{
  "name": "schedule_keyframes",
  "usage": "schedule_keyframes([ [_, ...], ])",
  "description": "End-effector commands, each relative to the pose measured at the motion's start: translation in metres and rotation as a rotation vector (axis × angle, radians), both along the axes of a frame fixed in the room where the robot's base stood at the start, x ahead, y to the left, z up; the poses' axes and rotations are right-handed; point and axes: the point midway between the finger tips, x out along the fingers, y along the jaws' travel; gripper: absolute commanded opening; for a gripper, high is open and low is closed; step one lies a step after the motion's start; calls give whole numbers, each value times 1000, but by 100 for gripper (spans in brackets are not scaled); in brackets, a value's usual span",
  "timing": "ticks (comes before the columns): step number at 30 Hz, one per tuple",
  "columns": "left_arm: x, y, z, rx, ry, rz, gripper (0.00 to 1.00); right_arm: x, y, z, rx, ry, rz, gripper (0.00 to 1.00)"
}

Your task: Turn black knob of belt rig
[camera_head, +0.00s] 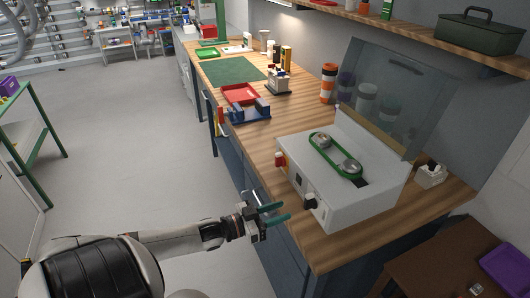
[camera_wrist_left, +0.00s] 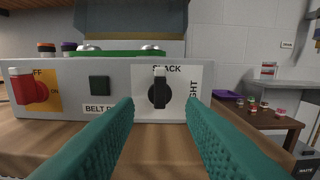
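The belt rig (camera_head: 338,194) is a white box with a green belt over two pulleys, standing on the wooden bench. Its black knob (camera_head: 310,201) is on the front face. In the left wrist view the black knob (camera_wrist_left: 159,91) sits upright on a white label reading "SLACK" above and a word ending in "IGHT" at the right side. My left gripper (camera_head: 282,212) has green fingers and is in front of the rig. In the left wrist view the fingers (camera_wrist_left: 160,118) are apart, with the knob between them farther off, not touched. My right gripper is out of view.
A red switch (camera_wrist_left: 30,90) on a yellow plate and a dark square button (camera_wrist_left: 99,89) are left of the knob. A clear raised cover (camera_head: 375,95) stands behind the rig. A red tray (camera_head: 240,94) and an orange-white bottle (camera_head: 328,83) are farther along the bench.

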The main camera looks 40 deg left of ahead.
Motion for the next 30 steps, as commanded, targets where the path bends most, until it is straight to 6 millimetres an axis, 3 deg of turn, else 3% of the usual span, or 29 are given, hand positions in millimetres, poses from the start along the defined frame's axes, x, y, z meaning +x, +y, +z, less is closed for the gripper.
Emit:
schedule_keyframes([
  [3,-18,7,-2,1,4,0,36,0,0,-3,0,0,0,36],
  [9,-34,14,-1,1,2,1,36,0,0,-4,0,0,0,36],
  [30,-38,17,-2,1,3,4,36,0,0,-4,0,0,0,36],
])
